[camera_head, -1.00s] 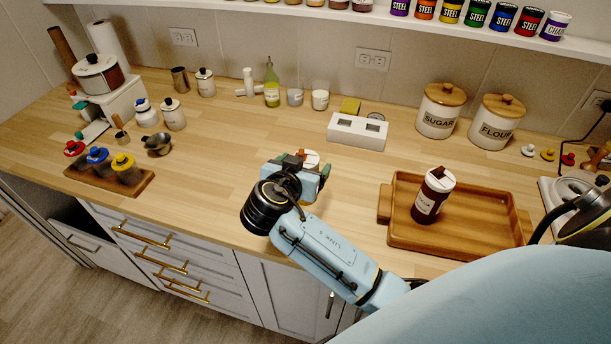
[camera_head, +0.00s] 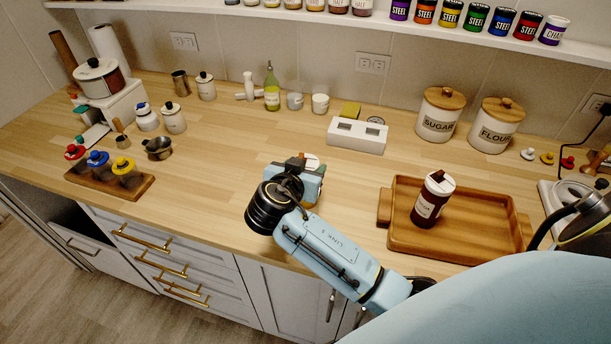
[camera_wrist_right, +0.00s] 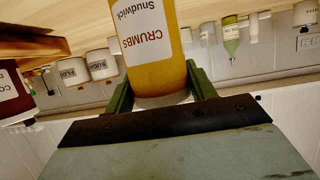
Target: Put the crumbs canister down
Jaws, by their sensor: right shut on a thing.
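The crumbs canister (camera_wrist_right: 150,45) has a yellow-orange body and a white label. The wrist view is upside down, and the canister stands between the two green fingers of my right gripper (camera_wrist_right: 162,92), which is shut on it near its top. In the head view its white and brown lid (camera_head: 312,160) shows behind my right gripper (camera_head: 300,172), over the middle front of the wooden counter (camera_head: 225,150). The rest of the canister is mostly hidden there. I cannot tell whether its base touches the counter. My left gripper is not in view.
A wooden tray (camera_head: 460,252) with a dark red canister (camera_head: 432,200) lies to the right. A white block (camera_head: 357,135) and the sugar (camera_head: 440,113) and flour (camera_head: 496,125) canisters stand behind. A rack of coloured-lid jars (camera_head: 108,180) sits left. Bare counter surrounds the gripper.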

